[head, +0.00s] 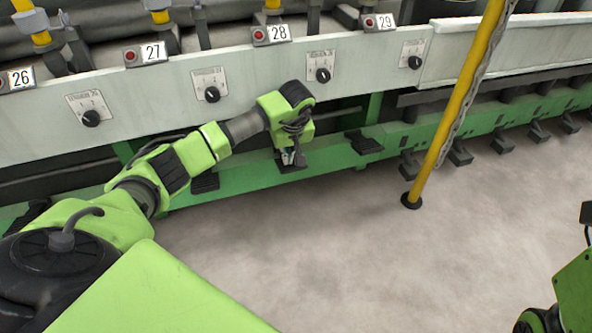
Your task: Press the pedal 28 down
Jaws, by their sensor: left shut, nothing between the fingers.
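The label 28 (278,33) is on the sloped grey panel at the top, beside a red button. Several dark pedals sit along the green rail below. The pedal roughly under label 28 (293,168) is a flat dark plate, partly hidden by my left gripper (289,158). That gripper is shut and empty, pointing down at this pedal. I cannot tell whether its tips touch the plate or hover just above it. My right gripper is not in view.
Neighbouring pedals lie to the left (205,182) and right (363,143) on the green rail (250,175). A yellow post (455,110) stands to the right with a dark foot on the floor. The grey floor (350,250) in front is clear.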

